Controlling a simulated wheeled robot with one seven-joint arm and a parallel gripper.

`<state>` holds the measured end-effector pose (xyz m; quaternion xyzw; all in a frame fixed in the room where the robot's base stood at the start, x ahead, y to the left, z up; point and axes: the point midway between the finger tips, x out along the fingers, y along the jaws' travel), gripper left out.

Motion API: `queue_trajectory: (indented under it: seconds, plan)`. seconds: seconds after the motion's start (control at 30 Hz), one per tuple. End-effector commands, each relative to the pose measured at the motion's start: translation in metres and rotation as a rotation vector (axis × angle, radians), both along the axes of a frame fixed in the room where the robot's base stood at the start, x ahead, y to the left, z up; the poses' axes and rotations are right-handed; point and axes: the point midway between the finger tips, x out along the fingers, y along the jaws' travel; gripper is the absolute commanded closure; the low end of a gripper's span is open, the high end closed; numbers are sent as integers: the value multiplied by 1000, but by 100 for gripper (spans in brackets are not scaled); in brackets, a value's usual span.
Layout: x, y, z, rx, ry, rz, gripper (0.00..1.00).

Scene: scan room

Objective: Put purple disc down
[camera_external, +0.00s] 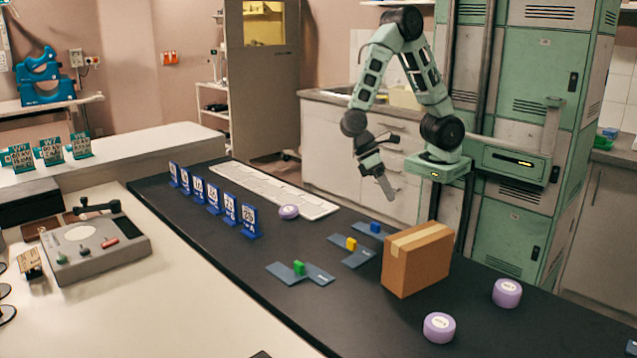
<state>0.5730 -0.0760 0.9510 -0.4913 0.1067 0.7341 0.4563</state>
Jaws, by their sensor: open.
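Three purple discs with white labels rest on the dark table (250,290). One purple disc (289,212) lies by the white slotted strip, close to the row of blue number stands. My gripper (387,190) hangs in the air over the far side of the table, pointing down, apart from all the discs. It is open with nothing seen in it; the gap between its fingers is hard to make out.
A cardboard box (417,260) stands on the table below and right of my gripper. Grey plates carry green (298,268), yellow (351,243) and blue (375,227) blocks. Several blue number stands (229,208) line the white strip (270,190). A grey control box (95,245) is at left.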

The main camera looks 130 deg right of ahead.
Motion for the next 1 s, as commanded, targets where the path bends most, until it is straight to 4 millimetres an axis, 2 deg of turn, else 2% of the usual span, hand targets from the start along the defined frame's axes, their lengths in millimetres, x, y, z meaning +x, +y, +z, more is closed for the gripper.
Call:
queue_trajectory:
  seconds: [0.03, 0.2, 0.33, 0.5, 0.7, 1.0]
  plan:
    - [-16, 27, 6, -49, -41, 145, 22]
    - [-73, 86, 19, -184, -195, 597, 22]
    - [-117, 115, 28, -264, -328, 931, 22]
    - [-160, 133, 36, -329, -485, 1269, 22]
    - [-181, 139, 40, -356, -576, 1446, 22]
    - [-183, 139, 40, -357, -581, 1460, 22]
